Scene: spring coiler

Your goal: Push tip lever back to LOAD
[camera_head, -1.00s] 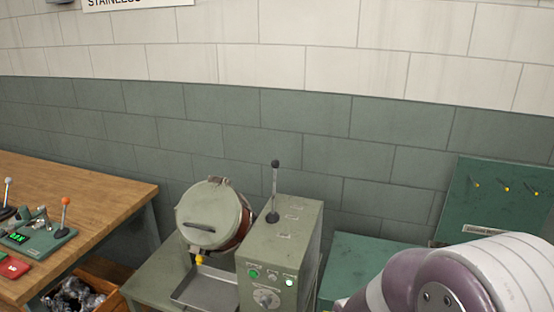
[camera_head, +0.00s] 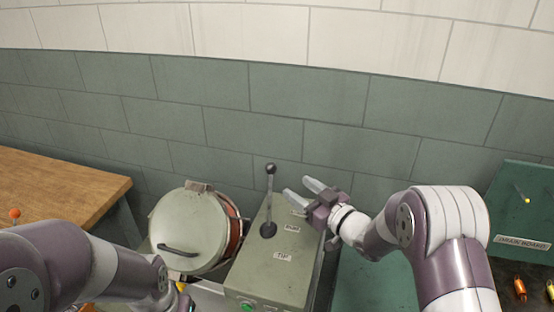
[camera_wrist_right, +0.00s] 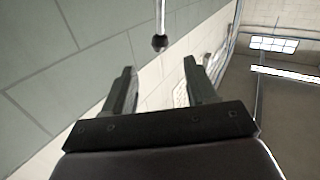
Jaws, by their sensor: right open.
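The tip lever (camera_head: 270,195) is a thin metal rod with a dark ball knob, standing nearly upright from a round dark base on top of the green control box (camera_head: 262,272). Small labels run along the box top beside it; I cannot read them surely. My right gripper (camera_head: 301,189) is open, just right of the lever's upper part, fingers pointing left toward it, apparently apart from it. In the right wrist view the lever's knob (camera_wrist_right: 160,43) shows beyond the open fingers (camera_wrist_right: 158,80), roughly centred between them. My left arm comes in at lower left; its gripper is not visible.
A pale green round drum (camera_head: 188,230) with a dark handle stands left of the box. A wooden bench (camera_head: 65,195) is at the left. A green panel (camera_head: 525,205) and a green surface (camera_head: 370,285) lie to the right. The tiled wall (camera_head: 240,120) is behind.

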